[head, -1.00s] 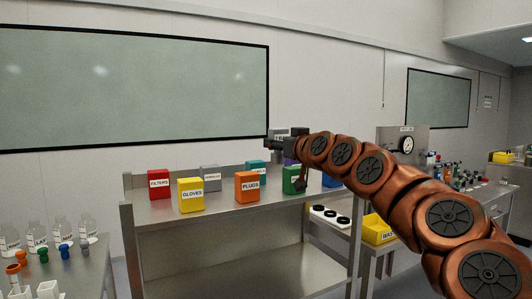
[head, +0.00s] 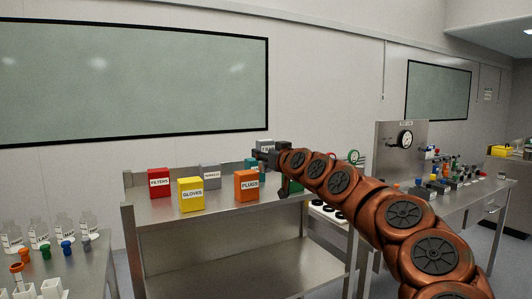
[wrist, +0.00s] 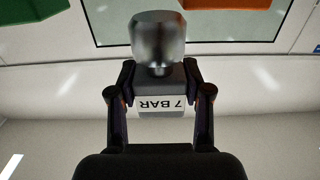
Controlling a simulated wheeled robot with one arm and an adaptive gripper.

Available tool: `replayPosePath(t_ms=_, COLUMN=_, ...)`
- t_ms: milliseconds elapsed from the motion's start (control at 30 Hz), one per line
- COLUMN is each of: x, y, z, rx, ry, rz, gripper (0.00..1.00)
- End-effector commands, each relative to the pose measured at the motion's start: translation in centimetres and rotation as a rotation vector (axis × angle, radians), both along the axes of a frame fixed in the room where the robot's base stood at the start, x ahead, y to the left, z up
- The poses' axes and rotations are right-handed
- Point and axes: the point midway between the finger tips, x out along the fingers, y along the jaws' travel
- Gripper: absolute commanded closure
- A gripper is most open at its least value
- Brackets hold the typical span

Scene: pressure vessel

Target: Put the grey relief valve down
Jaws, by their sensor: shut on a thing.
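The grey relief valve (wrist: 158,45) has a rounded metal cap and a grey body with a white "7 BAR" label. It sits between the two fingers of my gripper (wrist: 160,100) in the wrist view, which are shut on it. In the head view my gripper (head: 264,156) is held above the back part of the steel shelf bench (head: 222,215). The grey valve (head: 265,144) shows only as a small block there, partly hidden by the gripper.
Red FILTERS (head: 159,182), yellow GLOVES (head: 191,194), grey (head: 209,176) and orange PLUGS (head: 246,186) boxes stand on the bench, with a teal box partly hidden behind. My arm covers the bench's right end. A gauge panel (head: 403,140) and several small parts stand on the right-hand table.

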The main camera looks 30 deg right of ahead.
Motion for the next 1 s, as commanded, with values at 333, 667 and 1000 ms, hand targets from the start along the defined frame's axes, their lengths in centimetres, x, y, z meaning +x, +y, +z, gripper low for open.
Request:
replayPosePath(t_ms=333, x=-0.08, y=-0.07, z=-0.18, rx=0.000, ry=-0.005, rz=-0.003, gripper=1.00)
replayPosePath(t_ms=667, x=-0.07, y=-0.05, z=-0.38, rx=-0.001, ry=-0.004, rz=-0.002, gripper=0.30)
replayPosePath(t_ms=1000, x=-0.06, y=-0.05, z=-0.34, rx=0.000, ry=-0.003, rz=-0.002, gripper=0.26)
